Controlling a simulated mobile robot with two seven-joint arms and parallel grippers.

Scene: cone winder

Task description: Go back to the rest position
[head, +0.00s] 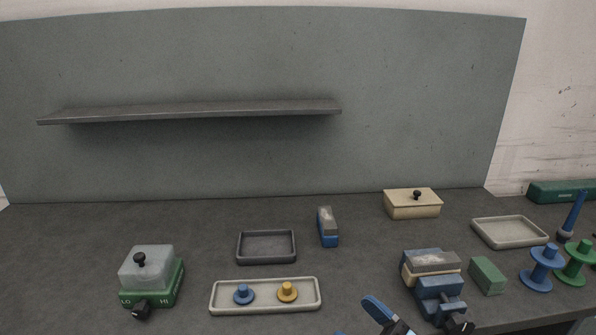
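A gripper with a blue finger and dark edge, which looks like my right gripper (382,314), shows only in part at the bottom edge, just left of the blue vise (440,301). A small blue sliver left of it at the bottom edge may be its other finger. Its opening is cut off by the frame, and I see nothing held in it. My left gripper is out of view.
A green-based box with a clear cover (149,268) stands at left. A cream tray (265,308) holds a blue and a yellow spool. A dark tray (266,246), blue-grey block (328,227), lidded box (413,204), green block (487,275) and spools (541,268) stand around. A shelf (190,112) hangs behind.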

